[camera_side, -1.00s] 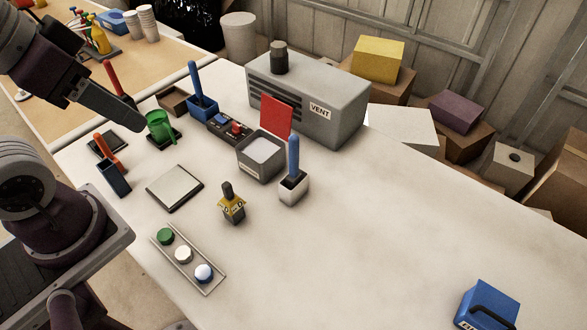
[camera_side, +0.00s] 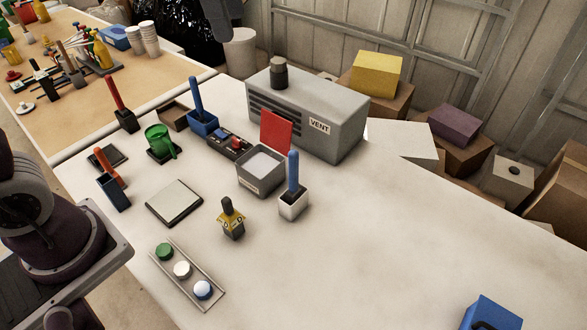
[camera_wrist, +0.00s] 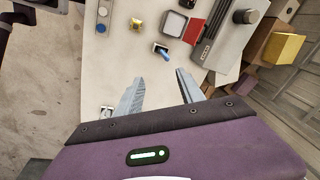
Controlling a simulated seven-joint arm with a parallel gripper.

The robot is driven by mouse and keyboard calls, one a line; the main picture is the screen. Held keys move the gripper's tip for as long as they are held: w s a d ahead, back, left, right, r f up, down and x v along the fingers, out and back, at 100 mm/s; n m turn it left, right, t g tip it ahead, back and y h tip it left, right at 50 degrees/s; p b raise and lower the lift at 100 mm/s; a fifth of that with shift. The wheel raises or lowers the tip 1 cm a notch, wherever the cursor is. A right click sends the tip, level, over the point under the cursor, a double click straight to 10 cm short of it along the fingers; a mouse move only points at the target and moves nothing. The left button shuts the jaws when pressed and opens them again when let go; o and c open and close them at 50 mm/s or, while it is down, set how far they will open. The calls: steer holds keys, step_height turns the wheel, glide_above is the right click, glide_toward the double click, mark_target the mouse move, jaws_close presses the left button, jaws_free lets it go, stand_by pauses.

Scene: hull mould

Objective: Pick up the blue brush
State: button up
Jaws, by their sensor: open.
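Two blue-handled tools stand upright in the side view. One blue handle (camera_side: 292,168) rises from a white holder (camera_side: 293,206) near the middle of the table. The other blue handle (camera_side: 195,93) rises from a blue holder (camera_side: 203,126) farther back. I cannot tell from their hidden lower ends which are brushes. In the wrist view, the blue handle (camera_wrist: 165,55) in the white holder lies a little beyond my gripper (camera_wrist: 158,77). My gripper's two fingers are spread apart with nothing between them.
A grey vent box (camera_side: 335,140) and a grey bin (camera_side: 261,182) with a red panel (camera_side: 276,132) stand behind the white holder. A yellow-and-black item (camera_side: 231,220) stands left of it. A blue box (camera_side: 490,312) is cut off at lower right.

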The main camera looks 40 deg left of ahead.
mark_target(293, 169)
steer(key=w+d+f+m+g, duration=0.2)
steer(key=w+d+f+m, duration=0.2)
steer(key=w+f+m, duration=0.4)
steer(key=shift+n, duration=0.8)
steer(key=f, duration=0.9)
steer(key=w+f, duration=0.1)
steer(key=f, duration=0.9)
steer(key=w+a+f, duration=0.1)
steer(key=f, duration=0.8)
steer(key=shift+f, duration=0.25)
jaws_close()
